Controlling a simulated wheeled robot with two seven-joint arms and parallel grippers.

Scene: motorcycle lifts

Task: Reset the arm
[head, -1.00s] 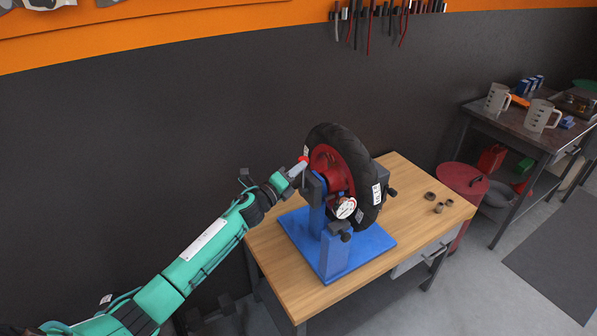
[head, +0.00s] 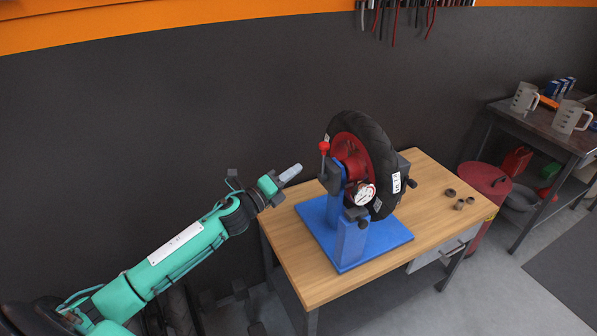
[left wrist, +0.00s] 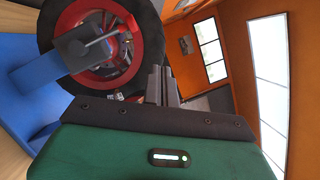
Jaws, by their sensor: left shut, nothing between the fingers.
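My left gripper (head: 291,174) is shut and empty, left of the wheel stand and apart from it. In the left wrist view its fingers (left wrist: 162,86) are together with nothing between them. A blue stand (head: 350,237) on the wooden table holds a black tire (head: 375,150) with a red rim (head: 346,148). A lever with a red knob (head: 324,146) stands upright on the stand's left side; a red lever end (left wrist: 128,22) also shows in the left wrist view. A dial gauge (head: 364,192) is mounted at the front. My right gripper is not in view.
A red drum (head: 484,180) and a side bench with jugs (head: 568,117) stand farther right. A dark wall rises behind. The table's left front is clear.

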